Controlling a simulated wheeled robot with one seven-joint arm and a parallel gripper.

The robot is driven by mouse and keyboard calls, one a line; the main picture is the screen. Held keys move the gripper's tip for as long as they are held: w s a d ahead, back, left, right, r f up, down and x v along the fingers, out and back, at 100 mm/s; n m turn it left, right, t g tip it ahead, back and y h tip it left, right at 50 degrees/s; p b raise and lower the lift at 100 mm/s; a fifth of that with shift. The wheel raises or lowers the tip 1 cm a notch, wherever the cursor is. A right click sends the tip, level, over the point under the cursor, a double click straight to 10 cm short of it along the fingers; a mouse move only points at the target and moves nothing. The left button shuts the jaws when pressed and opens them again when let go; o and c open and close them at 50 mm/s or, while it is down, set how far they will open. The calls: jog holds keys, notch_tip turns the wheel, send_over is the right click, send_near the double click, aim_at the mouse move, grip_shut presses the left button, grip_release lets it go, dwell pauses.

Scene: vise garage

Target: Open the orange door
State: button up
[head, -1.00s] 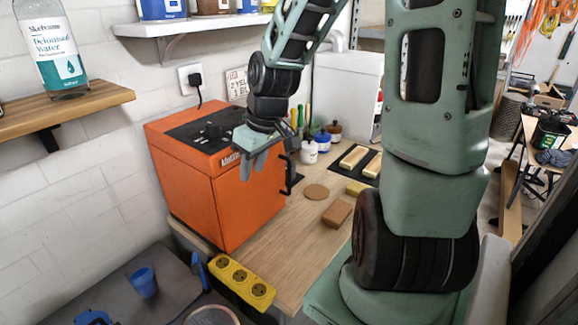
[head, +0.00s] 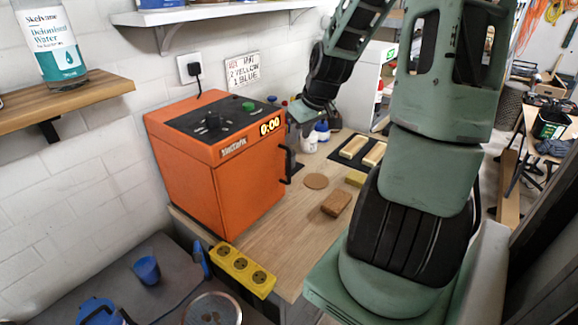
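The orange door (head: 252,187) is the front face of an orange box-shaped machine (head: 184,175) on the wooden bench. The door looks closed, flush with the body. Its black vertical handle (head: 287,164) is on the right edge. My gripper (head: 302,113) is above and just behind the handle, near the machine's upper right corner. It looks apart from the handle. Its fingers are small and partly hidden, so I cannot tell whether they are open. The machine's top has a black panel with a knob and a green button (head: 248,106); a display reads 0:00.
A yellow socket strip (head: 243,269) lies at the bench's front left edge. A brown block (head: 336,203), a round coaster (head: 316,181) and a yellow block (head: 356,178) lie right of the door. Bottles stand behind my gripper. The bench directly before the door is mostly clear.

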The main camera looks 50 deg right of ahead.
send_over(289, 181)
jog(key=f, duration=1.1)
jog(key=shift+w+d+f, duration=0.2)
jog(key=shift+d+f, duration=0.05)
grip_shut()
